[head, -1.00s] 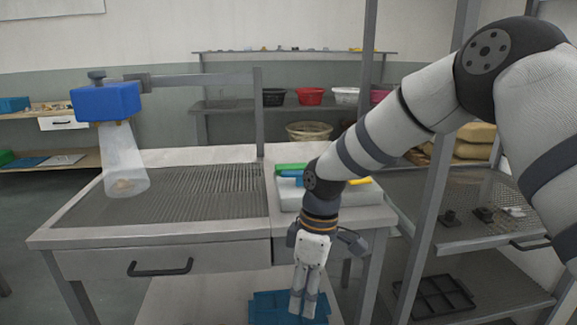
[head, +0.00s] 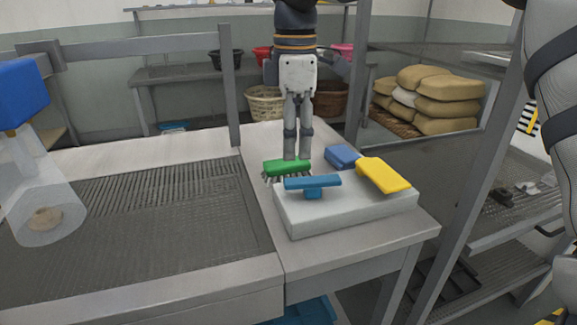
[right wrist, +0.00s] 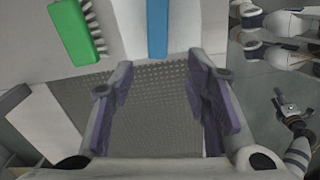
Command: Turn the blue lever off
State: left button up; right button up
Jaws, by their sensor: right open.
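The blue lever (head: 313,183) is a flat teal bar on a short stem at the front left of a white box (head: 345,214) on the right end of the table. It also shows in the right wrist view (right wrist: 157,28), beyond my fingers. I cannot tell any contact. My left gripper is not in view.
A yellow lever (head: 383,175) and a darker blue piece (head: 342,156) are on the box's right and back. A ribbed metal tray (head: 150,215) fills the left worktop. A grey post (head: 229,85) stands behind. Bare worktop (head: 325,262) lies before the box.

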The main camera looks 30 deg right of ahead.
aim_at(292, 181)
jog(key=f, duration=0.7)
jog(key=shift+w+f, duration=0.2)
jog(key=shift+f, duration=0.05)
jog(key=shift+c, duration=0.3)
grip_shut()
